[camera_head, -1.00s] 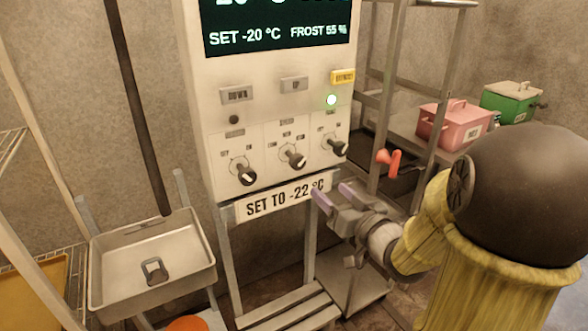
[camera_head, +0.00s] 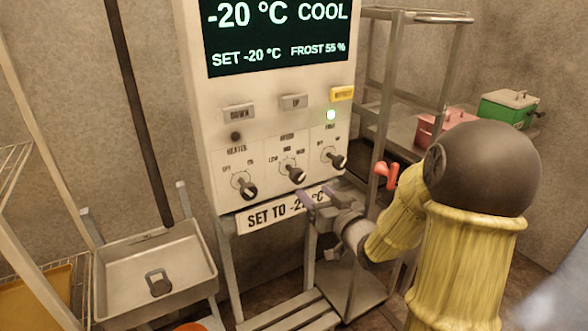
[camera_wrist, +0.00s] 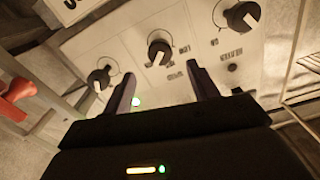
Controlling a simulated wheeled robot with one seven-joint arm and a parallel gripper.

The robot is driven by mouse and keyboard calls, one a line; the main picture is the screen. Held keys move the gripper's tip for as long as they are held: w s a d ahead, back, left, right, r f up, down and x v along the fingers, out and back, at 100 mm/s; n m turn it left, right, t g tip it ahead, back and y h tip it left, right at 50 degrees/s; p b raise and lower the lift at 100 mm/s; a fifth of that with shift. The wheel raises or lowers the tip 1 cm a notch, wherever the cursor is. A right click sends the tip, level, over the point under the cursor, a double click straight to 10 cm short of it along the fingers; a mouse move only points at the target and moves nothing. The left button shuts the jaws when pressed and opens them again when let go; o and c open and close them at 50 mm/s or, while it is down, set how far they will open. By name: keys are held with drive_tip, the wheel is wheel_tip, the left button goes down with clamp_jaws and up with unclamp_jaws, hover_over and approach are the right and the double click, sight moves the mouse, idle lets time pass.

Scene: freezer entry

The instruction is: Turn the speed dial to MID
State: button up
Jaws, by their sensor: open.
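The speed dial (camera_head: 294,174) is the middle of three black knobs on the white control panel. LOW and other small labels sit above it, and its setting is hard to read. In the wrist view the speed dial (camera_wrist: 160,52) shows ahead of and between my fingers, with a white stripe on its face. My gripper (camera_head: 317,194) is open and empty, just below and right of the dial in the head view, in front of the sign. In the wrist view my gripper (camera_wrist: 160,71) has a finger on each side, apart from the knob.
The heater dial (camera_head: 244,187) is left and the fan dial (camera_head: 333,158) right of the speed dial. A "SET TO" sign (camera_head: 262,216) is partly covered by my gripper. A red handle (camera_head: 387,175) stands close to my arm. A metal sink (camera_head: 150,270) is at left.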

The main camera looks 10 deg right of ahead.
sight(294, 173)
drive_tip(key=p+x, duration=0.1)
drive_tip(key=x, duration=1)
drive_tip(key=shift+f, duration=0.1)
drive_tip(key=shift+c, duration=0.2)
drive_tip(key=c, duration=1)
